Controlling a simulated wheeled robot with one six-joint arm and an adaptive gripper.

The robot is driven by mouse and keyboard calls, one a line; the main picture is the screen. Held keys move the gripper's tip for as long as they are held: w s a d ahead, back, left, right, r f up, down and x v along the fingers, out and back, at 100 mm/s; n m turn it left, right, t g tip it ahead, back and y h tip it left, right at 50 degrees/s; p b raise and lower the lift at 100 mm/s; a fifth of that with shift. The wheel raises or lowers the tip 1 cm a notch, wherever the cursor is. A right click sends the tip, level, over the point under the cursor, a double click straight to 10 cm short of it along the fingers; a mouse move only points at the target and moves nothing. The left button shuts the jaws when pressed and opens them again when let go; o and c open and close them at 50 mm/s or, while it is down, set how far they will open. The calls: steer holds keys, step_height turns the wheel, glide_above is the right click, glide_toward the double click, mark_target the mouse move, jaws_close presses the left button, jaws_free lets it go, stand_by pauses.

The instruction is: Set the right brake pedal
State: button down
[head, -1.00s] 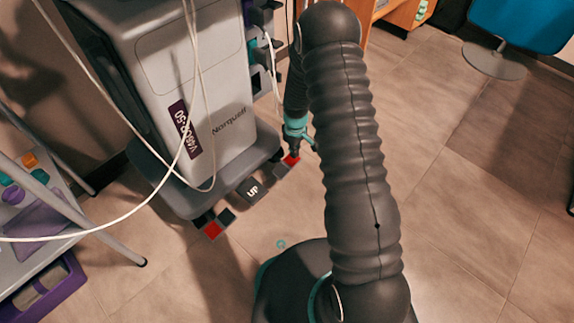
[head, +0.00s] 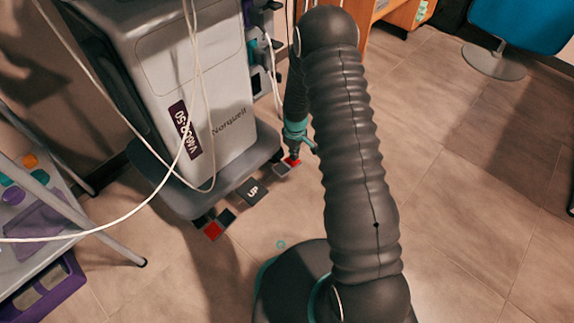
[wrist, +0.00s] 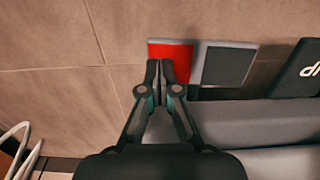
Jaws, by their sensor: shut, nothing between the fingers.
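The right brake pedal is a red pad (head: 291,162) at the right front corner of the machine's base. In the wrist view the red pad (wrist: 171,50) lies just beyond my fingertips, and a dark grey pad (wrist: 226,66) sits to its right in the same light frame. My gripper (head: 294,154) points down at the red pad, with its fingers together and empty. In the wrist view the fingertips of my gripper (wrist: 160,64) overlap the red pad's near part. I cannot tell whether they touch it.
The grey machine (head: 190,70) stands behind the pedals. White cables (head: 155,215) hang at the left by a trolley (head: 62,205).

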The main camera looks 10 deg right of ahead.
steer(key=shift+r+p, duration=1.8)
steer(key=shift+r, duration=1.65)
steer(key=shift+s, duration=0.15)
steer(key=s+r+m+g, duration=0.2)
steer(key=s+r+m, duration=0.1)
steer(key=s, duration=0.5)
steer(key=s+r+m+t+p, duration=0.1)
steer(key=s+r, duration=0.6)
steer(key=r, duration=0.8)
steer(key=s+r+m+t+p, duration=0.1)
steer(key=s+r+t+p, duration=0.2)
steer(key=s+r, duration=0.5)
steer(key=s+r+m+t+p, duration=0.2)
steer(key=s+r, duration=0.5)
steer(key=r, duration=1.5)
steer(key=shift+s+d+t+p, duration=0.15)
steer(key=shift+t+p, duration=0.25)
steer(key=shift+t, duration=0.4)
